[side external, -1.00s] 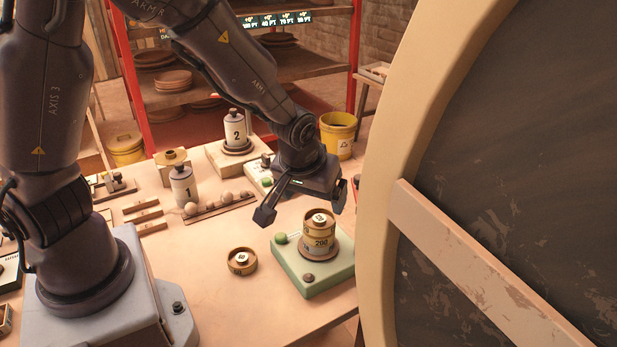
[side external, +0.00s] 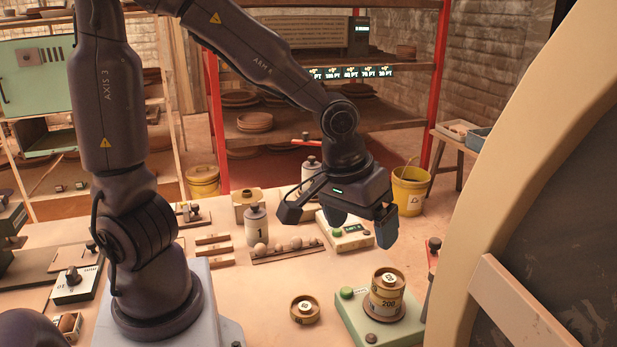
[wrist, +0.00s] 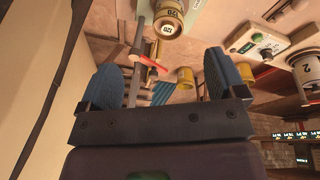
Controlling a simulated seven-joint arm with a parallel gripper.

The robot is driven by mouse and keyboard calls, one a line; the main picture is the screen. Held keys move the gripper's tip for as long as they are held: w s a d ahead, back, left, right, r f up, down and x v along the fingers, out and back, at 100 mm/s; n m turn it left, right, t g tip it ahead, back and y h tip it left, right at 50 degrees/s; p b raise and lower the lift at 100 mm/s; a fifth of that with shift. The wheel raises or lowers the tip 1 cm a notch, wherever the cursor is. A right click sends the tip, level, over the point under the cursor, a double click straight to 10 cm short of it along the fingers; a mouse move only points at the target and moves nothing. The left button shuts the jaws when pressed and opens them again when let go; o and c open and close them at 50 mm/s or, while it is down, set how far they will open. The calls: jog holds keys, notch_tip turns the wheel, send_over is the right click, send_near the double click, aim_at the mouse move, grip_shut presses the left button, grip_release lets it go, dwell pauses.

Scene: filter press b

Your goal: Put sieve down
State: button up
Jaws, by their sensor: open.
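A tan round sieve marked 200 (side external: 386,303) stands upright on the round plate of a green device (side external: 353,316). A smaller, similar round piece (side external: 389,277) with a white label sits on top of it. Another low tan sieve (side external: 304,313) lies alone on the table, left of the device. My gripper (side external: 360,224) is open and empty, above and behind the stack, apart from it. In the wrist view the blue finger pads of my gripper (wrist: 165,75) are wide apart, with nothing between them. The labelled stack (wrist: 167,22) shows beyond the fingertips, at the top edge.
A large round wooden-rimmed wheel (side external: 520,120) stands close on the right. Bottle 1 (side external: 256,227) and a rack of balls (side external: 287,252) stand behind left. A second green device (side external: 346,237) is under my gripper. A yellow bucket (side external: 410,190) is behind.

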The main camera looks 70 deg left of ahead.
jog(key=s+a+r+m+t, duration=0.2)
jog(key=s+r+m, duration=0.3)
jog(key=s+r, duration=0.5)
jog(key=shift+s+t, duration=0.3)
jog(key=shift+o, duration=0.3)
jog(key=shift+r, duration=0.1)
dwell(1.4)
